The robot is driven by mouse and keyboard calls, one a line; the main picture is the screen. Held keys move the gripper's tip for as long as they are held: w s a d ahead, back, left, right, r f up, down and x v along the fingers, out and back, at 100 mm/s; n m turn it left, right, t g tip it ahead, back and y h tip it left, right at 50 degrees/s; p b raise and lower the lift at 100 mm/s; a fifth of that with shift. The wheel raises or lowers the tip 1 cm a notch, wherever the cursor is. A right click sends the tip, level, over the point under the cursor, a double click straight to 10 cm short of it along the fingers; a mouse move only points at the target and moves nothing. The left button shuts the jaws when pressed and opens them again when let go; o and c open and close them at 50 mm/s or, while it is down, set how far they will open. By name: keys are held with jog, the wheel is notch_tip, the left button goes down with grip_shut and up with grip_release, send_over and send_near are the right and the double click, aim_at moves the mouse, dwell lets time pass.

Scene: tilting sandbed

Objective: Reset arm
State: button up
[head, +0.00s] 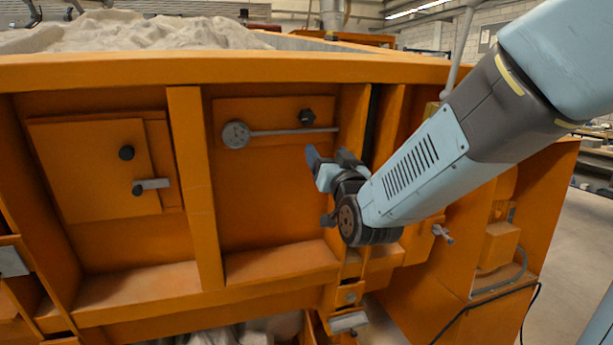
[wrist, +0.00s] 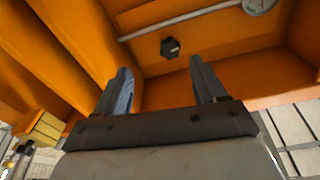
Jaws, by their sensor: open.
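My arm reaches in from the upper right of the head view, and my gripper (head: 325,165) is at its end in front of the orange sandbed's side. In the wrist view my gripper (wrist: 163,75) shows two separated fingers with nothing between them. Beyond the fingers lies an orange panel with a dark knob (wrist: 170,47) and a grey rod (wrist: 180,20). The same rod (head: 290,131) ends in a round grey disc (head: 236,134) in the head view, to the left of my gripper. Whether the fingers touch the panel is hard to tell, but a gap seems to show.
The sandbed's orange top rim (head: 230,68) runs across the head view, with pale sand (head: 150,32) behind it. A small grey valve (head: 442,233) sits below my forearm. Open floor (head: 570,230) lies at the right.

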jog(key=s+d+f+g+h, duration=0.2)
jog(key=s+d+f+g, duration=0.2)
jog(key=s+d+g, duration=0.3)
jog(key=s+d+f+m+g+h, duration=0.1)
jog(key=s+d+f+g+h, duration=0.2)
jog(key=s+d+g, duration=0.4)
jog(key=s+d+f, duration=0.1)
jog(key=s+d, duration=0.2)
jog(key=s, duration=0.5)
jog(key=shift+s+f+g, duration=0.25)
jog(key=shift+g, duration=0.15)
jog(key=shift+c, duration=0.5)
